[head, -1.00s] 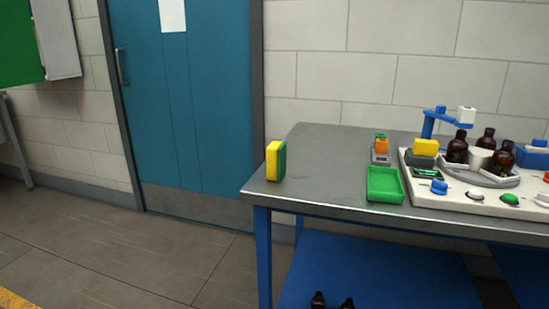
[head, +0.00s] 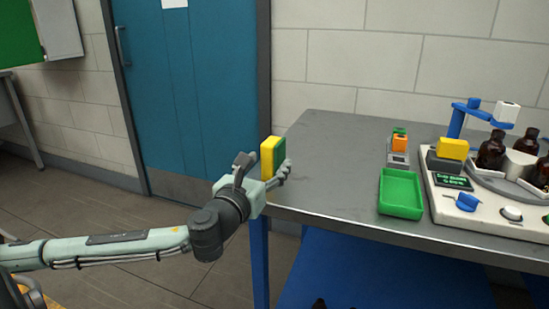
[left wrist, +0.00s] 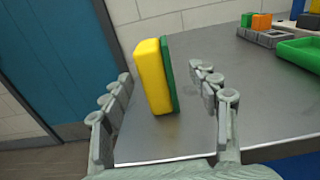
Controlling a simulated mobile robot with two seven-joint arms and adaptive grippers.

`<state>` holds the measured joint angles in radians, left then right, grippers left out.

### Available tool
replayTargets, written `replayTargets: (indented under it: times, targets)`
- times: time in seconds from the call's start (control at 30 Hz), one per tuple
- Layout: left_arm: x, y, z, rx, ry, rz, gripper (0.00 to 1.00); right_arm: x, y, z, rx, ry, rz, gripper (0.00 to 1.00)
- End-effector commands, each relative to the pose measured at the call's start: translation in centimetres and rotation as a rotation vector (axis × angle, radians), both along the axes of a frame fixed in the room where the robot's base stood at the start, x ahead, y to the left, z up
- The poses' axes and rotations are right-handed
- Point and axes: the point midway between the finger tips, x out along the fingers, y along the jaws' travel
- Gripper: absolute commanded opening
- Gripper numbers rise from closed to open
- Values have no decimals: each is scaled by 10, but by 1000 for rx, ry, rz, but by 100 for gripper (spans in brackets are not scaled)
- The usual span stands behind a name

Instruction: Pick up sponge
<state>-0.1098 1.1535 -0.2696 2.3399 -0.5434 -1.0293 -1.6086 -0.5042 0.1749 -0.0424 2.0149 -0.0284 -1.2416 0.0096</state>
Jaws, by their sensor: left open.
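The sponge, yellow with a green side, stands upright near the left corner of the metal table in the head view (head: 269,157). It also shows in the left wrist view (left wrist: 151,77). My left gripper (head: 263,170) is open at the table's left edge. In the left wrist view its fingers (left wrist: 165,112) are spread, one to the left of the sponge and one to the right, with visible gaps on both sides. The gripper hides the sponge's lower part in the head view. My right gripper is not in view.
The metal table (head: 335,150) has clear room behind and right of the sponge. A green tray (head: 401,194), a small grey device with an orange block (head: 399,144) and a white machine with amber bottles (head: 491,150) stand further right. A blue door (head: 195,90) is behind.

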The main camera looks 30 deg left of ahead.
Motion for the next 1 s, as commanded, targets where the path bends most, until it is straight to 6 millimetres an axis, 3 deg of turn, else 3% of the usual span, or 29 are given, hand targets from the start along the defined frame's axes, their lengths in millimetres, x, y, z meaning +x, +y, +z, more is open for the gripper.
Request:
replayTargets:
  times: [0.4,0.67,1.0]
  targets:
    - [48,17,-5,-4,-1,2,61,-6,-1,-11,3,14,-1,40]
    - [50,18,-6,-2,1,1,61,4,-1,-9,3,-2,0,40]
    - [50,18,-6,-2,1,1,20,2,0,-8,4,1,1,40]
